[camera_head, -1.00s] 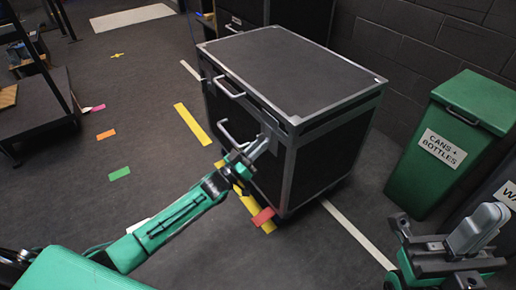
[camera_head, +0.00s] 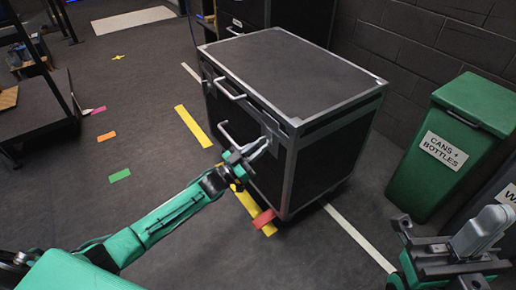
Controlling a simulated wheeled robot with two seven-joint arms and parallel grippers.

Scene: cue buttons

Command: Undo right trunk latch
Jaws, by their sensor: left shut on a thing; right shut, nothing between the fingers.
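The trunk (camera_head: 287,68) is a black case with silver edges, standing on the floor in the middle of the head view. Its front face carries two silver handles, an upper one (camera_head: 229,89) and a lower one (camera_head: 228,135). The right latch (camera_head: 268,124) is at the right of the front face, below the lid edge, and is partly hidden by my gripper. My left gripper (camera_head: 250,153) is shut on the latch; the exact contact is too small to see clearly. My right gripper (camera_head: 406,229) is shut and empty at the lower right, away from the trunk.
A green bin (camera_head: 452,135) labelled cans and bottles stands to the right. A red block (camera_head: 264,218) lies by the trunk's front bottom corner. Yellow, white and coloured tape marks the floor. Open floor lies left of the trunk; a dark platform (camera_head: 38,115) stands at the far left.

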